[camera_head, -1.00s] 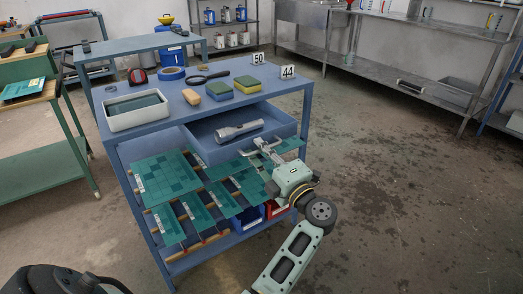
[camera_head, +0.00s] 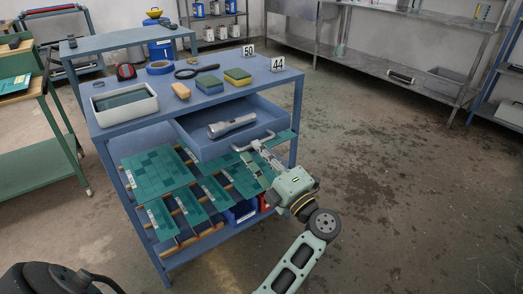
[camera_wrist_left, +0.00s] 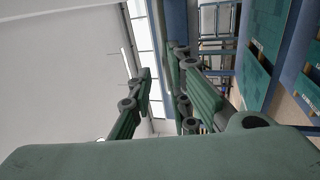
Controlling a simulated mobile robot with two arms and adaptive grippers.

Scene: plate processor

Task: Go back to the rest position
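My left gripper (camera_head: 258,156) is beside the grey handle (camera_head: 240,148) on the front of the open blue drawer (camera_head: 207,149). I cannot tell whether it touches the handle. In the left wrist view its two green and grey fingers stand apart (camera_wrist_left: 165,85), with nothing visibly clamped between them. A grey flashlight (camera_head: 232,126) lies in the drawer. My right gripper is not in view.
Green plates (camera_head: 150,173) lie on a rack under the drawer. The floor (camera_head: 420,190) to the right is clear.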

